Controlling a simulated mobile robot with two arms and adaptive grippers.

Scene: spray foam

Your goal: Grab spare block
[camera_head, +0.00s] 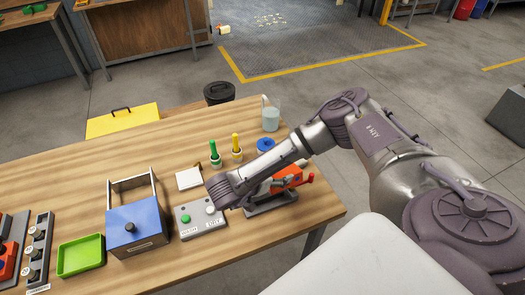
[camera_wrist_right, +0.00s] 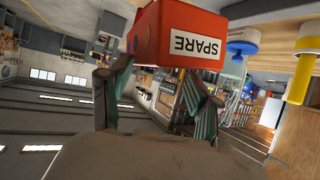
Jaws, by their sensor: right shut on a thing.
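The spare block is red with a white label reading SPARE (camera_wrist_right: 178,30). In the right wrist view it sits between the two fingers of my right gripper (camera_wrist_right: 158,85), which is shut on it. In the head view the orange-red block (camera_head: 291,175) shows near the right end of the wooden table, beside my wrist. It is above or close to a grey fixture (camera_head: 270,205), and I cannot tell if they touch. My right wrist and forearm partly hide this area. My left gripper is not in view.
A grey button panel (camera_head: 200,220), a blue drawer box (camera_head: 136,222) and a green tray (camera_head: 80,255) stand to the left.

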